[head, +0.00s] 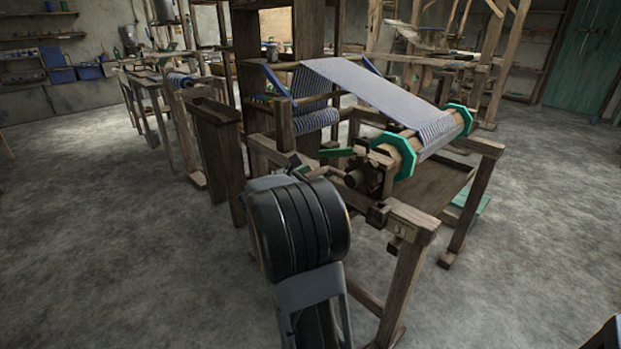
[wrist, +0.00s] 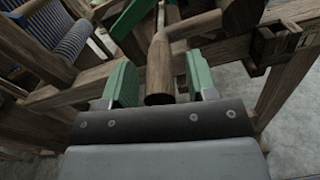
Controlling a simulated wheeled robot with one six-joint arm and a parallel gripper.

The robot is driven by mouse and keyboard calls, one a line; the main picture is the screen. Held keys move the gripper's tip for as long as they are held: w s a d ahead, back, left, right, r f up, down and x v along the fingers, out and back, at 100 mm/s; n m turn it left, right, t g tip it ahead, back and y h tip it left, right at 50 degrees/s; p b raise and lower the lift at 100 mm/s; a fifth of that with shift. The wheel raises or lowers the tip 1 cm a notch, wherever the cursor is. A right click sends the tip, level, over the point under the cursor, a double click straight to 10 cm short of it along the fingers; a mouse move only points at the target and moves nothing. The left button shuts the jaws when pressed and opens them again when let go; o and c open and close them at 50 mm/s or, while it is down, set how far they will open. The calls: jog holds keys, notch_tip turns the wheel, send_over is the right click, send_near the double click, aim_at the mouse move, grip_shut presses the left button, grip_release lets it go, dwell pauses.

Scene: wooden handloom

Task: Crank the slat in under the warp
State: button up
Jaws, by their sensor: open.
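The blue-and-white warp (head: 375,88) stretches over the loom down to a wooden beam (head: 440,137) with green octagonal end flanges. A toothed wooden wheel (head: 366,172) sits near the beam's close end. In the wrist view a wooden crank handle (wrist: 160,72) points toward me, joined to a wooden arm (wrist: 192,24). My gripper (wrist: 160,88) is open, with one green finger on each side of the handle. Gaps show between the handle and both fingers. In the head view my arm partly hides the handle area. I cannot make out the slat for certain.
Loom posts and rails surround my gripper; a front post (head: 405,285) stands close to the right of my arm. A tall wooden box (head: 217,150) stands left. Other looms and a green door (head: 582,62) are behind. Floor at left (head: 90,230) is clear.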

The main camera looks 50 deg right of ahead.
jog(key=shift+c, duration=0.4)
grip_shut()
jog(key=shift+r+m, duration=0.3)
jog(key=shift+m, duration=0.1)
